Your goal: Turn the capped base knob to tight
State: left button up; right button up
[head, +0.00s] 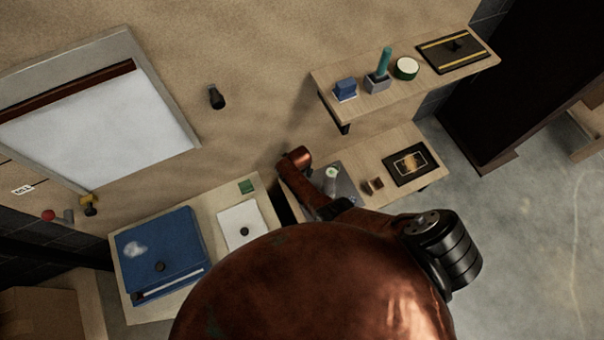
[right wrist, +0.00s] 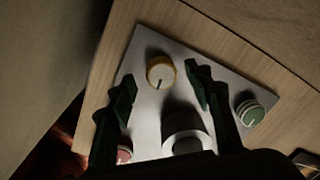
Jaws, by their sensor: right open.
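In the right wrist view, a grey plate (right wrist: 150,110) carries several knobs; I cannot tell which one is the capped base knob. A yellow knob (right wrist: 161,71) with a dark pointer line sits near the plate's far edge. A green-and-white knob (right wrist: 250,112) is at the right, and a red knob (right wrist: 124,154) shows partly at lower left. A pale round piece (right wrist: 186,143) is at the bottom middle, partly hidden. My right gripper (right wrist: 159,76) is open, its fingers either side of the yellow knob in the picture; contact is not visible. My left gripper is not in view.
In the head view, the grey plate (head: 346,187) lies on a wooden shelf (head: 402,145), largely behind my copper arm. A framed dark panel (head: 411,163) lies to its right. An upper shelf (head: 335,75) holds several items. A blue box (head: 165,240) sits at left.

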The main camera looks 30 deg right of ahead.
notch_tip(320, 180, up, 10)
jog(key=shift+s+a+f, duration=0.15)
jog(key=shift+s+f, duration=0.05)
jog(key=shift+s, duration=0.05)
dwell(0.7)
